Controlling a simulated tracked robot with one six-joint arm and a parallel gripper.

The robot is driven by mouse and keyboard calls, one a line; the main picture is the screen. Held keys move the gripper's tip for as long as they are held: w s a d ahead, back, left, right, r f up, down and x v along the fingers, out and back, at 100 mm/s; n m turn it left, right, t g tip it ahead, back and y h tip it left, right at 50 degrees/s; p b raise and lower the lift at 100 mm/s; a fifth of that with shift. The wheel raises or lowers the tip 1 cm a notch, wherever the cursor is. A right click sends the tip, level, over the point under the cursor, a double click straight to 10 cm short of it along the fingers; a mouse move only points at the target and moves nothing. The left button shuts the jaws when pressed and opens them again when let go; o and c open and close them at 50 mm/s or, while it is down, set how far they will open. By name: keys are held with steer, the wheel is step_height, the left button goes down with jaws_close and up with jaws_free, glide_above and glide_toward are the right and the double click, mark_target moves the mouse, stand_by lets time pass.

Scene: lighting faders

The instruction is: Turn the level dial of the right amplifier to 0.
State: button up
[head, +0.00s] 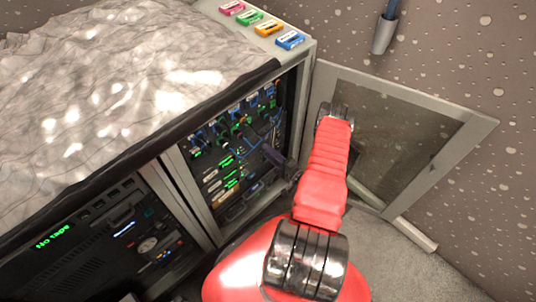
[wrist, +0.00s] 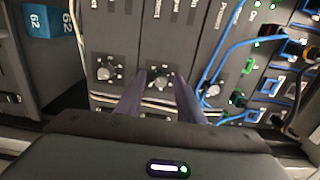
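In the wrist view, a dark panel carries a round dial (wrist: 160,79) with pale marks around it. My gripper (wrist: 160,80) has its two dark fingers apart, one at each side of this dial; I see gaps between fingers and dial, though depth is hard to judge. A similar dial (wrist: 107,71) sits on the panel to the left. Which panel is the right amplifier, and the dial's exact setting, cannot be read. In the head view my gripper (head: 274,156) is at the open rack (head: 207,193); the dials cannot be made out there.
The rack's mesh door (head: 385,125) stands open at the right of my arm. Blue cables (wrist: 222,60) and plugs lie right of the dials. A blue box marked 62 (wrist: 50,21) is at the left. Coloured cassettes (head: 268,28) lie on the rack top beside a crumpled sheet (head: 110,75).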

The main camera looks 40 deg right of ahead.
steer(key=shift+d, duration=0.1)
steer(key=s, duration=1.3)
steer(key=shift+s+d, duration=0.15)
steer(key=shift+s, duration=0.25)
stand_by(0.4)
